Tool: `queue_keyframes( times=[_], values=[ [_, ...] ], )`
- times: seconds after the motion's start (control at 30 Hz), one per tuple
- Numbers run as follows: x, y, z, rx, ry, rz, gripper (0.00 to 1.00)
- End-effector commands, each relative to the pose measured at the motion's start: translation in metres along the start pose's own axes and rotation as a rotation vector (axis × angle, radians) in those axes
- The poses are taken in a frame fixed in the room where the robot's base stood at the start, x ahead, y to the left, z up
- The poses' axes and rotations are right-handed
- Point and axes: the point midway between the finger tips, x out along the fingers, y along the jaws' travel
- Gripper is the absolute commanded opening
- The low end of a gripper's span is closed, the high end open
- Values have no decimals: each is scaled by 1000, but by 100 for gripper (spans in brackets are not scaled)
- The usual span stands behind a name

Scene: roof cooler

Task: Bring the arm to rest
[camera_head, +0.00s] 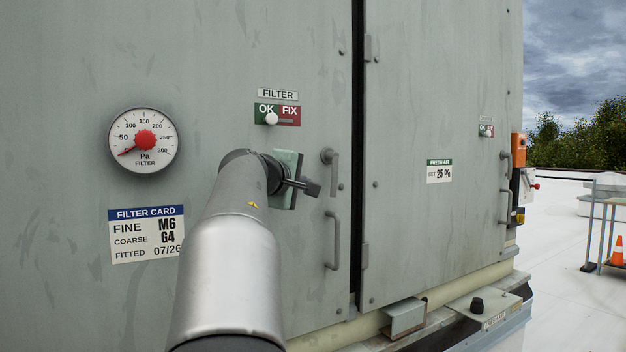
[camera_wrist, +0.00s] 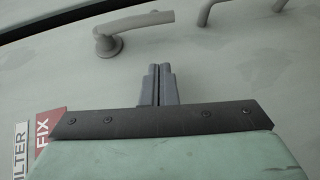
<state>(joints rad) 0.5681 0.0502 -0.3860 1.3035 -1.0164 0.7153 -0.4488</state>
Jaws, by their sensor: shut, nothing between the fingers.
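My gripper (camera_head: 312,188) is in front of the left door of the grey cabinet (camera_head: 230,40), left of the lever handle (camera_head: 329,157) and below the OK/FIX slider (camera_head: 277,115). Its two dark fingers are together with nothing between them, as the wrist view also shows (camera_wrist: 157,84). In that view the lever handle (camera_wrist: 135,30) lies beyond the fingertips, and I see a gap between them. The fingers look clear of the door, but the exact distance is hard to tell. My arm reaches up from the bottom of the head view.
A round pressure gauge (camera_head: 143,141) and a filter card (camera_head: 147,234) are on the door at left. A bar handle (camera_head: 332,240) sits below the lever handle. A ledge with a bracket (camera_head: 404,318) runs under the doors. Open roof (camera_head: 570,270) lies at right, with an orange cone (camera_head: 617,250).

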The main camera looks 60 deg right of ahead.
Motion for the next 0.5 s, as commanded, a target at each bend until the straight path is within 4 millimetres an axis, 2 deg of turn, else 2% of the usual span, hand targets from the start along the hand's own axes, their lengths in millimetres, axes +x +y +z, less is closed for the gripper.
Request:
queue_keyframes(
  times=[0.03,0.2,0.4,0.5],
  values=[
    [-16,-2,1,5,7,1,0],
    [-53,-5,2,4,6,1,0],
    [-82,-6,2,4,3,1,0],
    [-88,-8,2,2,1,0,0]
  ],
)
